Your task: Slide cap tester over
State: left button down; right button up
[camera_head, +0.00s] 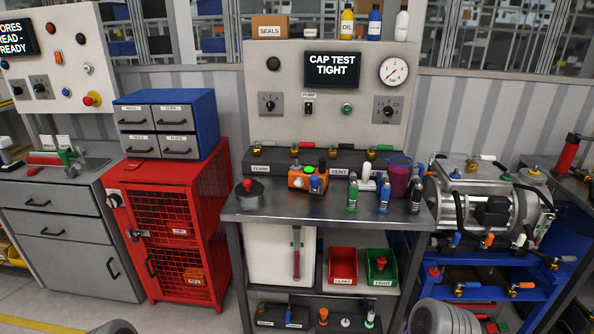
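An orange block-shaped device (308,180) with a green top, a metal fitting and a blue part sits near the back middle of the steel bench (330,213). It looks like the cap tester, but I see no label naming it. A grey round unit with a red knob (249,193) stands at the bench's left end. The panel screen (332,70) above reads "CAP TEST TIGHT". Neither of my grippers shows in the head view. Grey rounded parts at the bottom edge appear to be my arm links.
Red (342,265) and green (380,268) bins sit below. The bench's front strip is clear.

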aim_at(298, 172)
jog(key=u, duration=0.05)
jog(key=i, duration=0.85)
jog(key=z, duration=0.45)
